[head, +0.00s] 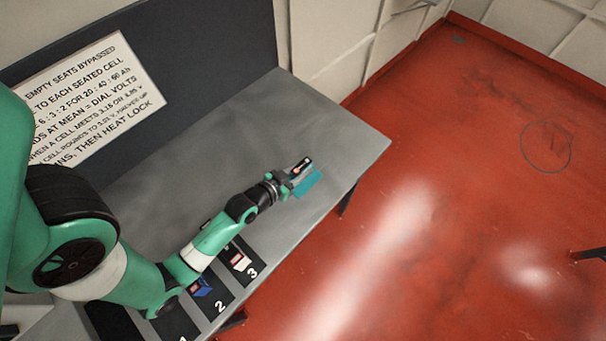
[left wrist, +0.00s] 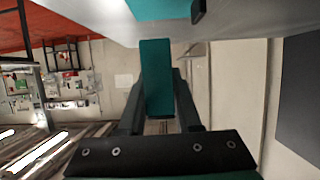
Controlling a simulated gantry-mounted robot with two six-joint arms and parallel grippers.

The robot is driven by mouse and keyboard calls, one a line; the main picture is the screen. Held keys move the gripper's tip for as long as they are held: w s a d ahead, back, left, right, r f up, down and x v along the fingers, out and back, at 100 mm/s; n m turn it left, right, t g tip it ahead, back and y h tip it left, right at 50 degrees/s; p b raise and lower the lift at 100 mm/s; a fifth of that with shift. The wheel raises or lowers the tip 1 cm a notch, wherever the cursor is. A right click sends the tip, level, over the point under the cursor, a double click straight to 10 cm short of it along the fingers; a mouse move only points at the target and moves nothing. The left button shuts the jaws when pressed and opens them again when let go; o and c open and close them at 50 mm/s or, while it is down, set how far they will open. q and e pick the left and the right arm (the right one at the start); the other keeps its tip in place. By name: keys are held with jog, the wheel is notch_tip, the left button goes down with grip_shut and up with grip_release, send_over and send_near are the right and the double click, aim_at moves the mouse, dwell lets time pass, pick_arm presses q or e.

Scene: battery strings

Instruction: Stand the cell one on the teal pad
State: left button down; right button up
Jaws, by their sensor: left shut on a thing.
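My left gripper (head: 299,168) is shut on a slim block, apparently cell one, above or beside the teal pad. In the head view little of the block can be told apart from the dark fingers. In the left wrist view the block (left wrist: 156,75) shows a long teal face between the fingers. The teal pad (head: 308,184) lies near the far right end of the grey bench and is partly hidden by the gripper. It also shows at the top of the left wrist view (left wrist: 158,8). I cannot tell whether the block touches the pad. My right gripper is not in view.
A blue cell (head: 200,288) sits at place 2 and a pale cell with red (head: 240,261) at place 3. Place 1 is mostly hidden by my arm. A text sign (head: 95,95) is on the dark back panel. The bench (head: 335,140) is clear around the pad.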

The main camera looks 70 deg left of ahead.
pick_arm(q)
jog(key=shift+w+a+f, duration=0.25)
jog(key=shift+a+f, duration=0.05)
jog(key=shift+f, duration=0.1)
jog(key=shift+a+f, duration=0.15)
jog(key=shift+f, duration=0.15)
jog(key=f, duration=0.1)
jog(key=f+b, duration=0.1)
jog(key=shift+w+a+f+b, duration=0.2)
jog(key=shift+w+f+b, duration=0.05)
jog(key=shift+f+b, duration=0.15)
jog(key=shift+s+f, duration=0.1)
jog(key=shift+f, duration=0.2)
jog(key=shift+f, duration=0.15)
jog(key=c, duration=0.6)
grip_release()
